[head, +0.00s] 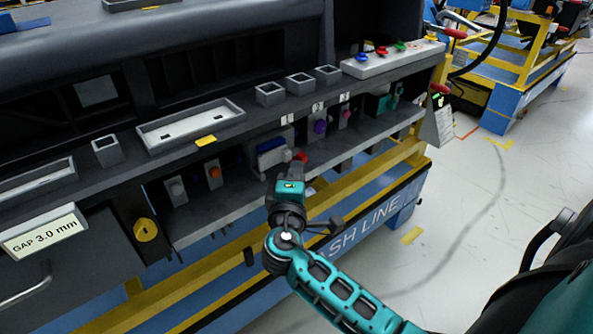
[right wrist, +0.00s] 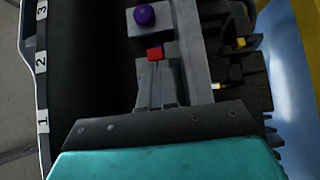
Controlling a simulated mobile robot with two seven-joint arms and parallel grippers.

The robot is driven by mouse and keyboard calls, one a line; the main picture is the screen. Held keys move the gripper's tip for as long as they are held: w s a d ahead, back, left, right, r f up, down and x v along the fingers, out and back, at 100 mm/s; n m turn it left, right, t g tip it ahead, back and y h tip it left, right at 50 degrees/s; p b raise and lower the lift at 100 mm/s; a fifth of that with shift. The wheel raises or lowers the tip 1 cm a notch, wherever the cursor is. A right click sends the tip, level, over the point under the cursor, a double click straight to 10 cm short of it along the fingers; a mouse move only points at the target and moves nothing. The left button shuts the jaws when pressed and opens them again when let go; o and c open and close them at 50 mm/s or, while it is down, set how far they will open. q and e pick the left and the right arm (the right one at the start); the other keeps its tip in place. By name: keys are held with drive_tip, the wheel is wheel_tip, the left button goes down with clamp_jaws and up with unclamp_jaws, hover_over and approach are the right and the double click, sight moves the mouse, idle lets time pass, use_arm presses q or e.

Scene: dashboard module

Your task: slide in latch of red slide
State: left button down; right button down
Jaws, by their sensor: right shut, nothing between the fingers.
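The red slide shows as a small red knob (head: 300,157) at the front of the lower shelf, under the upper ledge. In the right wrist view a small red block (right wrist: 155,54) sits among grey parts, beside a purple knob (right wrist: 144,15). My right gripper (head: 287,172) is shut and empty, reaching in at the shelf just in front of and below the red knob. Whether it touches the knob I cannot tell. Its teal body fills the bottom of the right wrist view. The latch cannot be made out clearly. My left gripper is not in view.
A blue-grey block (head: 271,153) stands just left of the red knob. A purple knob (head: 320,127) stands to its right. The upper ledge (head: 250,125) overhangs the shelf. A yellow rail (head: 235,240) runs below.

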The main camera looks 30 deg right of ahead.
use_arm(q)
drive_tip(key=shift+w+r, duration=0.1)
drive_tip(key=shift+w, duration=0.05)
use_arm(e)
drive_tip(key=shift+d, duration=1.1)
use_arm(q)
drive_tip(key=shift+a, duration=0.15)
use_arm(e)
drive_tip(key=shift+w, duration=0.1)
